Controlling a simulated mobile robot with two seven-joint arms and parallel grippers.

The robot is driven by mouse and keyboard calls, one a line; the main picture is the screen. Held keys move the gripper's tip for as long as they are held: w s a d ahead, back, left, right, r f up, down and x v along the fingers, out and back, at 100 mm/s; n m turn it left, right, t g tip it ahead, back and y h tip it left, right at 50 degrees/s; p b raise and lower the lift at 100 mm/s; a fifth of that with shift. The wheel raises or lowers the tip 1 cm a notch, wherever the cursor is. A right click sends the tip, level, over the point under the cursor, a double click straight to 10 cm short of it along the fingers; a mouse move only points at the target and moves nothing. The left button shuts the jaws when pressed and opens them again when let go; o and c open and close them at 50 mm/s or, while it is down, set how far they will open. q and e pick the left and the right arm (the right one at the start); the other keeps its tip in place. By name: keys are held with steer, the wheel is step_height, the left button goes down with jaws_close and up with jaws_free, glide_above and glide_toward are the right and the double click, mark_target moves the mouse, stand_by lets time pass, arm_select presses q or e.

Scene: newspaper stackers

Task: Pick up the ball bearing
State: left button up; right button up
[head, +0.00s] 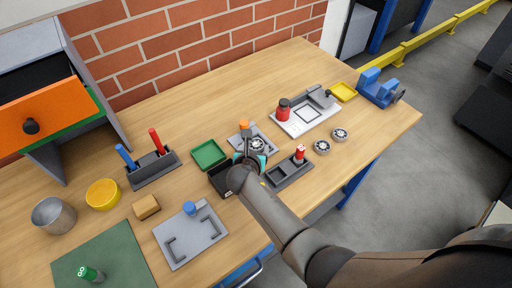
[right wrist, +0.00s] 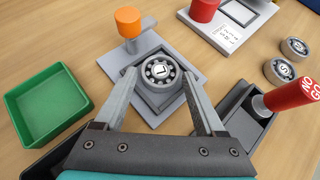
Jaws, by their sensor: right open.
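In the right wrist view the bearing (right wrist: 160,70) lies between my right gripper's (right wrist: 161,80) two spread fingers. The gripper is open, with one finger on each side of the bearing; I cannot tell whether they touch it. Two more bearings, one (head: 322,146) nearer and one (head: 340,134) farther, lie on the table to the right. My left gripper is out of the picture.
A green tray (right wrist: 46,104) stands left of the fixture, beside a black tray (head: 218,181). A dark holder (head: 286,177) with a red NO GO gauge (right wrist: 295,93) stands close on the right. A white-and-grey station (head: 305,117) with a red knob is behind.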

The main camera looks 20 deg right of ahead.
steer(key=shift+w+d+f, duration=0.2)
steer(key=shift+w+f, duration=0.1)
steer(key=shift+w, duration=0.15)
steer(key=shift+c, duration=0.3)
steer(key=c, duration=1.1)
